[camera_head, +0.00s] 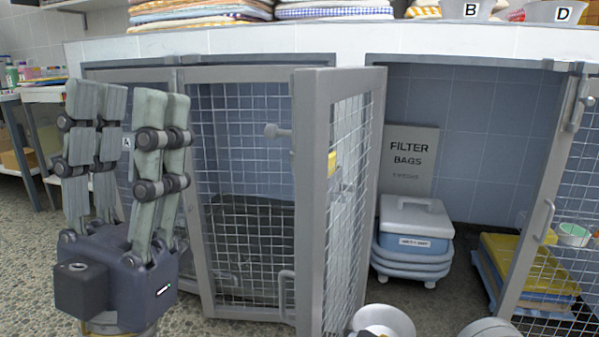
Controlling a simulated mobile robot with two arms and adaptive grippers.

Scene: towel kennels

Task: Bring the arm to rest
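My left gripper (130,97) stands at the left of the head view with its fingers pointing up. The two fingers are apart with nothing between them, so it is open and empty. It is in front of the left kennel (245,240), whose mesh front shows behind and to the right of the fingers. I cannot tell the distance between them. My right gripper is not in view.
A mesh door (345,200) with a yellow tag juts out mid-view. The open right kennel holds a lidded container (415,240), a "FILTER BAGS" sign (408,160) and folded cloths (530,270). Towels (330,10) lie on the counter (350,40). Pebbled floor shows at left.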

